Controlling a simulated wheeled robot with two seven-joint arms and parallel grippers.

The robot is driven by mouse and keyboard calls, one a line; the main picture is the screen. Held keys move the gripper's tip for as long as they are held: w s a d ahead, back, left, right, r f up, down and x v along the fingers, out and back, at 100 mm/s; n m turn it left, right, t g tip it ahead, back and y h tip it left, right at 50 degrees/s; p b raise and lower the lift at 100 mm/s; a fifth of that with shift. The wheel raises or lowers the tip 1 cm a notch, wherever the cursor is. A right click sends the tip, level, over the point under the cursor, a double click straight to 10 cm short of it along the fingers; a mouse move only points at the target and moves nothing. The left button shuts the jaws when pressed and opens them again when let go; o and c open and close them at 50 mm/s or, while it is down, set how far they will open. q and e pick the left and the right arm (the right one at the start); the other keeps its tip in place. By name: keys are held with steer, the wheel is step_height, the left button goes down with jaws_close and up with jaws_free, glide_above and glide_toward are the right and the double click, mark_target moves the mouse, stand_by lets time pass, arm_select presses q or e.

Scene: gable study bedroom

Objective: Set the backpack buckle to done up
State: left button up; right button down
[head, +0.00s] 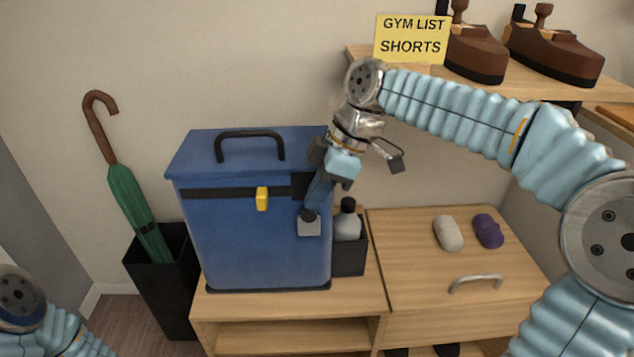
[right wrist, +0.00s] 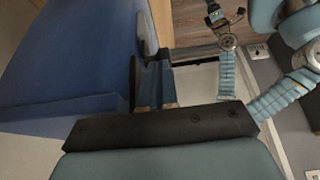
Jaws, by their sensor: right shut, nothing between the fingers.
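The blue backpack (head: 255,250) stands upright on a wooden cabinet, with a black handle on top. A black strap (head: 220,193) runs across its front with a yellow buckle piece (head: 262,198) near the middle. A black block (head: 303,183) sits at the strap's right end, partly behind my gripper; I cannot tell whether the buckle parts join. My right gripper (head: 308,214) is shut and empty, pointing down before the backpack's front right, right of and below the yellow piece. In the right wrist view the backpack (right wrist: 65,65) fills the left. My left gripper (right wrist: 214,14) shows small there, its jaws unclear.
A dark box with a bottle (head: 347,222) stands close right of the backpack. An umbrella stand (head: 165,285) is at its left. A shelf (head: 470,82) with shoe-like brown objects hangs above right. Two small rolls (head: 448,233) lie on the cabinet's right part.

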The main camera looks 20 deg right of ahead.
steer(key=shift+f, duration=0.2)
steer(key=s+d+r, duration=0.1)
steer(key=s+d, duration=0.1)
steer(key=d, duration=0.4)
steer(key=s+d+r, duration=0.1)
steer(key=d+r, duration=0.1)
steer(key=d, duration=0.4)
steer(key=shift+s+d+b, duration=0.3)
steer(key=shift+s+d, duration=0.05)
steer(key=shift+s, duration=0.05)
